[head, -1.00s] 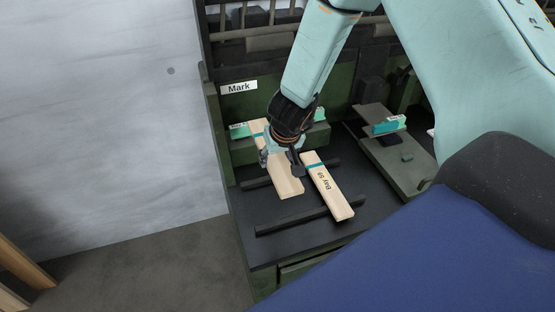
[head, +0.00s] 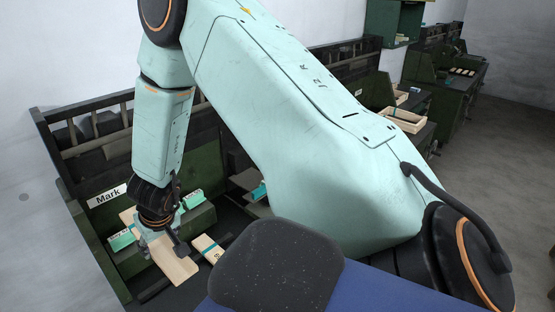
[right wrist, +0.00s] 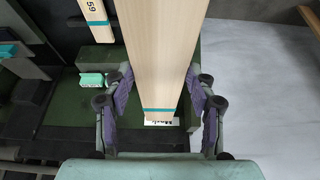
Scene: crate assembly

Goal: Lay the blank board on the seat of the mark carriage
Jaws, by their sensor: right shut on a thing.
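My right gripper (head: 150,235) is shut on the pale blank board (head: 177,266), at the station with the white Mark label (head: 107,196). In the right wrist view, the plain face of the board (right wrist: 163,55) runs between the two purple-padded fingers (right wrist: 163,100), with a teal band near its end. That end partly covers the Mark label (right wrist: 160,123). A dark green ledge (head: 200,220) with teal tags is behind the board. I cannot tell whether the board touches anything below, nor make out the carriage's seat. My left gripper is not in view.
A second pale board (head: 205,247) with a teal band lies right of the held one; its marking ends in 59 in the right wrist view (right wrist: 95,18). Dark rails (head: 155,291) cross the bench. A wooden tray (head: 405,120) and more green benches stand farther right.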

